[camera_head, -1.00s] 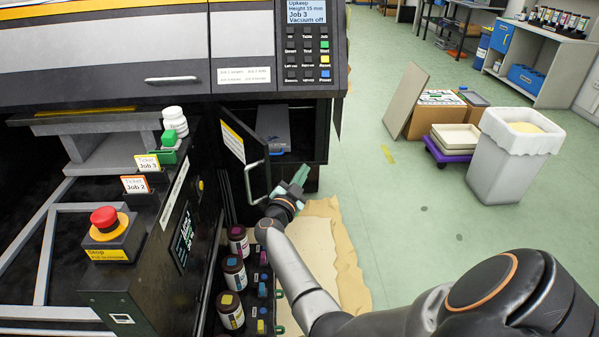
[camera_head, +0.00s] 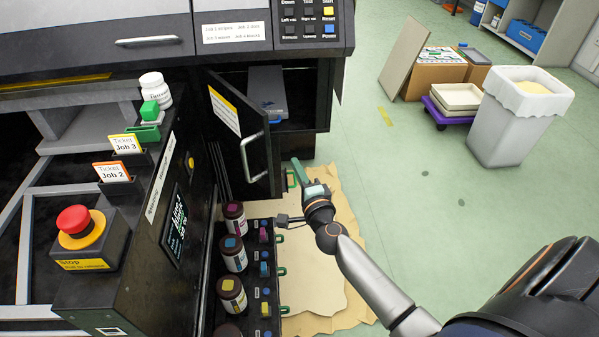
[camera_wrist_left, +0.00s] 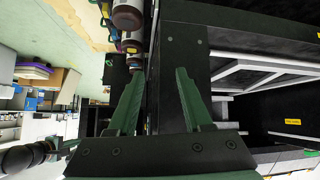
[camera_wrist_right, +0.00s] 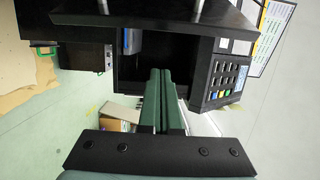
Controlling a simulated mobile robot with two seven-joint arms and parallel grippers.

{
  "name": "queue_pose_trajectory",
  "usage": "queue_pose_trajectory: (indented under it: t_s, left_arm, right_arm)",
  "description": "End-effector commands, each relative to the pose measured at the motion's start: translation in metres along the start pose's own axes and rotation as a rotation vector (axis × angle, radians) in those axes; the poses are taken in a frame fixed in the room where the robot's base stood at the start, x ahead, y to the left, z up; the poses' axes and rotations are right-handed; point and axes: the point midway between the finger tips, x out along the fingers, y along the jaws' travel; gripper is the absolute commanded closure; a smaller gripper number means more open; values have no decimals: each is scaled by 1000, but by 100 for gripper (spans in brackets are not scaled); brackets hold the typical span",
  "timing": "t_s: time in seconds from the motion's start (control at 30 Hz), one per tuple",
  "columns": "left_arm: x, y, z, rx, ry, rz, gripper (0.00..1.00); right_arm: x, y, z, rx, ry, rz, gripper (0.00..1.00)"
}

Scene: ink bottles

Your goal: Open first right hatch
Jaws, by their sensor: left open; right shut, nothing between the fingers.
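The hatch is a black door (camera_head: 232,150) with a yellow-edged label and a curved metal handle (camera_head: 256,157). It stands swung open to the left of a dark compartment (camera_head: 300,110). My right gripper (camera_head: 296,165) is shut and empty, just right of the door and apart from the handle. In the right wrist view its fingers (camera_wrist_right: 163,78) are together before the open compartment, with the door (camera_wrist_right: 150,22) at the top edge. My left gripper (camera_wrist_left: 155,75) is open and empty in the left wrist view; the head view does not show it.
Ink bottles (camera_head: 231,253) stand in a rack below the door, with small green handles beside it. A red stop button (camera_head: 75,220) and ticket holders are at left. A cardboard sheet (camera_head: 330,270) covers floor below my right arm. A white bin (camera_head: 515,120) stands at right; floor between is clear.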

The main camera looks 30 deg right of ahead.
Motion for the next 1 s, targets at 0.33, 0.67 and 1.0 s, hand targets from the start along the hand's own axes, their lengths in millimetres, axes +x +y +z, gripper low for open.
queue_pose_trajectory:
  t_s: [0.33,0.67,1.0]
  left_arm:
    - [11,2,5,4,3,10,50]
    - [12,3,-6,10,18,14,50]
    - [12,4,-4,10,15,16,50]
  right_arm:
    - [65,1,-1,-3,3,-2,100]
    - [51,1,35,-3,2,0,100]
    - [50,0,37,-4,3,0,100]
